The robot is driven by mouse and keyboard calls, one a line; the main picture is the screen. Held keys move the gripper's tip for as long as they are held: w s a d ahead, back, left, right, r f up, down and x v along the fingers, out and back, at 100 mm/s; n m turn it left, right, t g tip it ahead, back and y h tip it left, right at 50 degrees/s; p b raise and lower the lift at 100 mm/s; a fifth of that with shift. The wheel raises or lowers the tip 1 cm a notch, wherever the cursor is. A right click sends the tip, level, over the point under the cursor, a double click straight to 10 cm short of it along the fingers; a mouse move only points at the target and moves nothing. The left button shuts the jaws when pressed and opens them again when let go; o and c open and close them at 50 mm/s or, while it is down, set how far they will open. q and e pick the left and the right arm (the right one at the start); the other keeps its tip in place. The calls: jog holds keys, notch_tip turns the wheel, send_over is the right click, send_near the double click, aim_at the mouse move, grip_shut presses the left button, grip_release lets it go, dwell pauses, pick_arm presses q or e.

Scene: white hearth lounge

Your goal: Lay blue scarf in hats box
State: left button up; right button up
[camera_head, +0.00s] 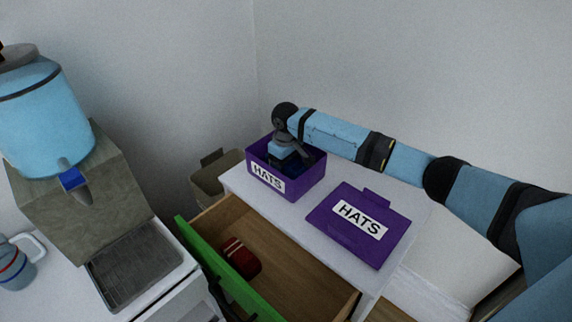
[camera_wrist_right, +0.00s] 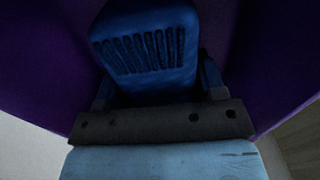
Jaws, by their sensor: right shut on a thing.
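The purple hats box (camera_head: 302,187) stands open on the white cabinet top, with a "HATS" label on its front. My right gripper (camera_head: 291,163) reaches down into the box from above. It is shut on the blue scarf (camera_wrist_right: 150,45), a folded dark blue bundle with ribbed marks, which fills the space between the fingers in the right wrist view. Purple box walls surround the scarf there. In the head view the scarf is mostly hidden by the gripper and the box wall. I cannot tell whether it touches the box floor. My left gripper is out of view.
The purple lid (camera_head: 330,224) labelled "HATS" lies flat on the cabinet top (camera_head: 410,200) right of the box. An open drawer with a green front (camera_head: 225,275) holds a red item (camera_head: 240,258). A bin (camera_head: 212,178) stands behind; a water dispenser (camera_head: 45,120) is at left.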

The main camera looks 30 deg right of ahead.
jog(key=o, duration=0.9)
jog(key=shift+f, duration=0.1)
jog(key=shift+o, duration=0.2)
notch_tip(320, 180, up, 12)
jog(key=shift+r+p, duration=0.2)
jog(key=shift+p, duration=0.15)
